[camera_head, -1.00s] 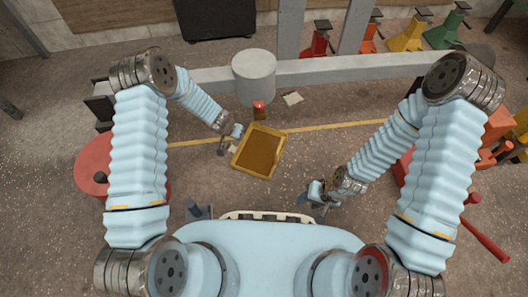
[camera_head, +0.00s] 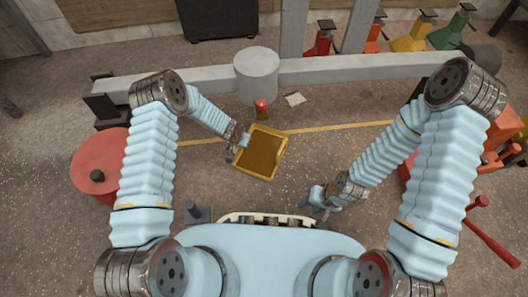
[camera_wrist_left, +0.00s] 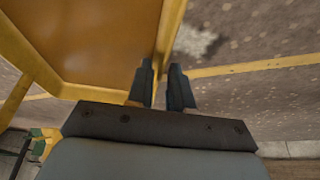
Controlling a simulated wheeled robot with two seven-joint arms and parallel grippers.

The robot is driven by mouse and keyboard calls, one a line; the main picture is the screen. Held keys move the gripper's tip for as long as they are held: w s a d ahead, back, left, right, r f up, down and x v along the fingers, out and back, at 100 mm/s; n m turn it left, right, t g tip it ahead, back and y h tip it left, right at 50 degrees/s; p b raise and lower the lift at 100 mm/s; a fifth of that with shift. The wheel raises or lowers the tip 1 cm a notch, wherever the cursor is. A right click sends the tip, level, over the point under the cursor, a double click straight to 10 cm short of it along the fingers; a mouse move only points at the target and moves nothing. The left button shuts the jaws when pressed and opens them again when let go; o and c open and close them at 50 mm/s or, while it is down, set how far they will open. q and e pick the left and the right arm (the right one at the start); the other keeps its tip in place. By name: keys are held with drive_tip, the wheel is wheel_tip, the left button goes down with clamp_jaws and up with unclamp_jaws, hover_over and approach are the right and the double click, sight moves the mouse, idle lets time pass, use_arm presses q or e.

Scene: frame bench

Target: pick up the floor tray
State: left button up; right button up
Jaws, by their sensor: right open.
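The floor tray (camera_head: 272,175), shallow with a yellow rim and brown inside, is in the middle of the head view. My left gripper (camera_head: 238,142) is at the tray's left side. In the left wrist view its two fingers (camera_wrist_left: 162,88) are close together with the tray's rim (camera_wrist_left: 170,35) between them, and it looks shut on that rim. The tray seems a little above the floor; its underside is hidden. My right gripper (camera_head: 313,201) is open and empty, to the lower right of the tray and apart from it.
A red cylinder-like object (camera_head: 261,109) and a pale scrap (camera_head: 295,98) lie behind the tray. A grey beam with a round post (camera_head: 256,70) crosses behind. A red drum (camera_head: 98,160) stands at left, red equipment at right. Floor around the tray is mostly clear.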

use_arm(q)
clamp_jaws()
idle(1.1)
